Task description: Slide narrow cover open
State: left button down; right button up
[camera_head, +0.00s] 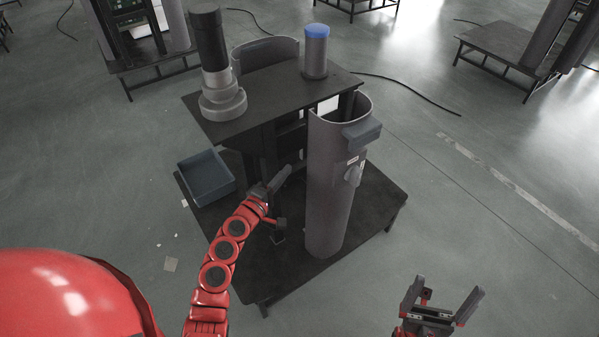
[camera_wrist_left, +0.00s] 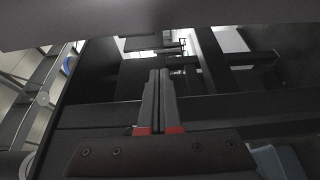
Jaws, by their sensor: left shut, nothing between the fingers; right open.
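The narrow cover (camera_head: 325,200) is a tall, grey, curved shell. It stands upright at the front right of the black lift-column frame, with a blue-grey block (camera_head: 362,133) near its top and a small grey fitting (camera_head: 353,172) below that. My left gripper (camera_head: 286,172) is shut and empty, just left of the cover. Whether it touches the cover's edge I cannot tell. In the left wrist view its closed fingers (camera_wrist_left: 159,98) point into the dark frame interior. My right gripper (camera_head: 440,304) is open and empty, over the floor at lower right.
The lift column stands on a low black platform (camera_head: 270,285). A blue-grey bin (camera_head: 207,178) sits on its left side. The upper plate (camera_head: 277,92) carries a dark cylinder (camera_head: 211,42) and a blue-capped grey cylinder (camera_head: 316,55).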

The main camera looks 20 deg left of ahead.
pick_arm(q)
jog(key=d, duration=0.2)
jog(key=w+d+p, duration=0.1)
jog(key=d, duration=0.1)
jog(key=shift+d, duration=0.1)
dwell(0.4)
jog(key=shift+s+d+p, duration=0.35)
jog(key=shift+d, duration=0.1)
